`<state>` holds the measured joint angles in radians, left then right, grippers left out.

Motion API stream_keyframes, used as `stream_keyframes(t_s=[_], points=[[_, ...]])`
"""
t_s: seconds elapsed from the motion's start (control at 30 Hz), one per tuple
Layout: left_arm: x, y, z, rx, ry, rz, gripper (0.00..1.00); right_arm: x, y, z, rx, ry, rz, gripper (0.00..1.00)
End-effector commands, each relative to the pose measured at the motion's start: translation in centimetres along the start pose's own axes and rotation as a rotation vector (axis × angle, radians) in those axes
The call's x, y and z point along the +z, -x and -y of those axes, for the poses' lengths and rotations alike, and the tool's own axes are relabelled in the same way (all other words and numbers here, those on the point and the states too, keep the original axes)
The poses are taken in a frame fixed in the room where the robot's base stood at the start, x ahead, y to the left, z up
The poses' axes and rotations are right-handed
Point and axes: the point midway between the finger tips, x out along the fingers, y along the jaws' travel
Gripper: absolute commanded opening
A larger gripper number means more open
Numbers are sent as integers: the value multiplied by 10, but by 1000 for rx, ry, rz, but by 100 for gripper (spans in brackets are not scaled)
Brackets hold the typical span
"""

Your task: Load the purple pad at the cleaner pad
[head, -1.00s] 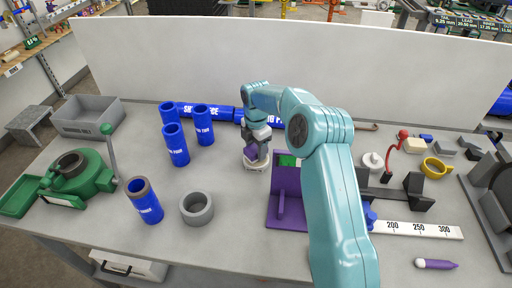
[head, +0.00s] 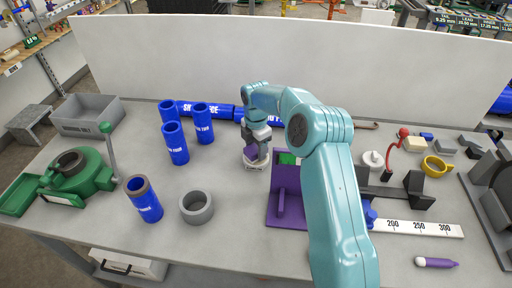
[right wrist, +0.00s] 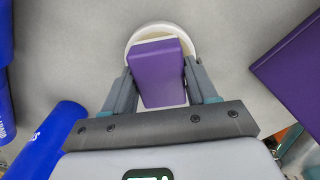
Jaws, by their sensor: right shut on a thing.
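The purple pad (right wrist: 158,72) is a small purple block, held between the two fingers of my right gripper (right wrist: 160,85) in the right wrist view. In the head view the pad (head: 252,153) shows below my right gripper (head: 256,148). The pad is over a round, white-rimmed dish (right wrist: 133,45), which looks like the cleaner pad; it also shows in the head view (head: 256,166). I cannot tell whether the pad touches the dish's bottom. My left gripper is not in view.
A purple bracket (head: 287,205) stands just right of the dish. Blue pipes (head: 175,143) stand to the left, and more lie along the back. A grey ring (head: 196,207) and green device (head: 82,175) are at left.

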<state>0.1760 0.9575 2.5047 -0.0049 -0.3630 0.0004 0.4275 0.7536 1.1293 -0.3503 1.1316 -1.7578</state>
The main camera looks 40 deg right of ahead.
Motion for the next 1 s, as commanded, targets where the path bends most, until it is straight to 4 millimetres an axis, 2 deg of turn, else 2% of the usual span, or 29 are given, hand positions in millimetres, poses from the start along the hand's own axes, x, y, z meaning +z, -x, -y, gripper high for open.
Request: stream_keyframes(t_s=[0.57, 1.0], points=[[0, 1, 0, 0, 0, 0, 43, 0, -1, 1, -3, 0, -1, 33], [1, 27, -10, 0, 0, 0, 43, 0, 34, 0, -1, 0, 0, 33]])
